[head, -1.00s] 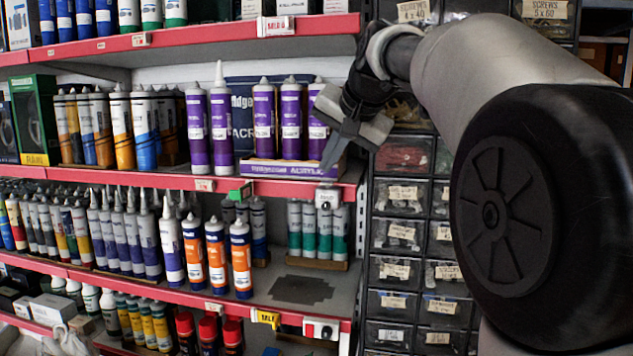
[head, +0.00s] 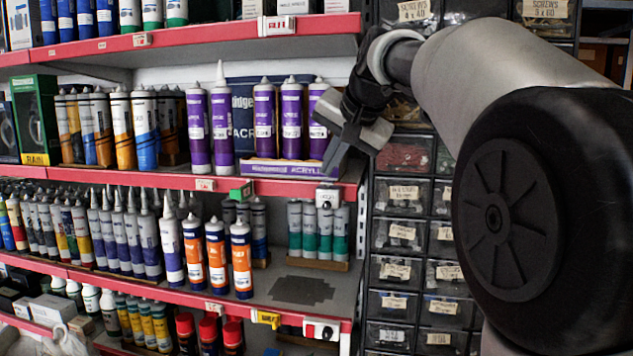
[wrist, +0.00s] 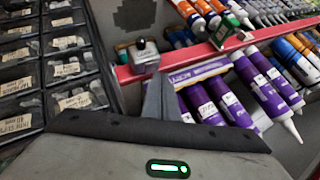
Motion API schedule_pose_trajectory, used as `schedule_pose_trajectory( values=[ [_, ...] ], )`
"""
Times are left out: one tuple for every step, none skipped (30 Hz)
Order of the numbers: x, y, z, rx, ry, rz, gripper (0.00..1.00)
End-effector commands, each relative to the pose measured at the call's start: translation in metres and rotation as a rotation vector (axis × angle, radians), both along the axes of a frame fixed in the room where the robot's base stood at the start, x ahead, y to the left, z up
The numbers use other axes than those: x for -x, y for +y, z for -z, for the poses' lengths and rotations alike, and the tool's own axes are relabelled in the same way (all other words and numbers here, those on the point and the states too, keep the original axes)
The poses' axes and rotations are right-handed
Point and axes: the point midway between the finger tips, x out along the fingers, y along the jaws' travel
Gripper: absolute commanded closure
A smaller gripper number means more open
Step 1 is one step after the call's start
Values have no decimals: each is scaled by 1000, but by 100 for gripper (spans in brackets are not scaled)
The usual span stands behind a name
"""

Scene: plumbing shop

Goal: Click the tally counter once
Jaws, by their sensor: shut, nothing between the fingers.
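A small silvery-grey device with a dark knob, which looks like the tally counter (head: 327,196), is at the front edge of the middle shelf, near its right end. It also shows in the wrist view (wrist: 145,60), just beyond and left of my fingertips. My gripper (head: 330,168) is shut and empty. In the head view its fingers point down, a little above the counter. In the wrist view the fingertips (wrist: 160,84) look close to the counter, with a gap that I cannot judge. The counter's display cannot be read.
A green device (head: 240,191) sits farther left on the same shelf edge. Yellow (head: 265,318) and red-and-white (head: 321,328) devices are on the lower edge. Purple tubes (head: 291,120) stand behind my gripper. Drawers (head: 400,235) line the right side.

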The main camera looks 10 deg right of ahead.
Motion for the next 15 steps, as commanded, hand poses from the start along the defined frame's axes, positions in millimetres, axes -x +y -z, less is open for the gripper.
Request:
schedule_pose_trajectory(
  values=[
    [0,0,0,0,0,0,100],
    [0,0,0,0,0,0,100],
    [0,0,1,0,0,0,100],
    [0,0,1,0,0,0,100],
    [0,0,1,0,0,0,100],
    [0,0,2,0,0,0,100],
    [0,0,2,0,0,0,100],
    [0,0,2,0,0,0,100],
    [0,0,3,0,0,0,100],
    [0,0,3,0,0,0,100],
    [0,0,4,0,0,0,100],
    [0,0,4,0,0,0,100],
    [0,0,4,0,0,0,100],
    [0,0,5,0,0,0,100],
    [0,0,5,0,0,0,100]
  ],
)
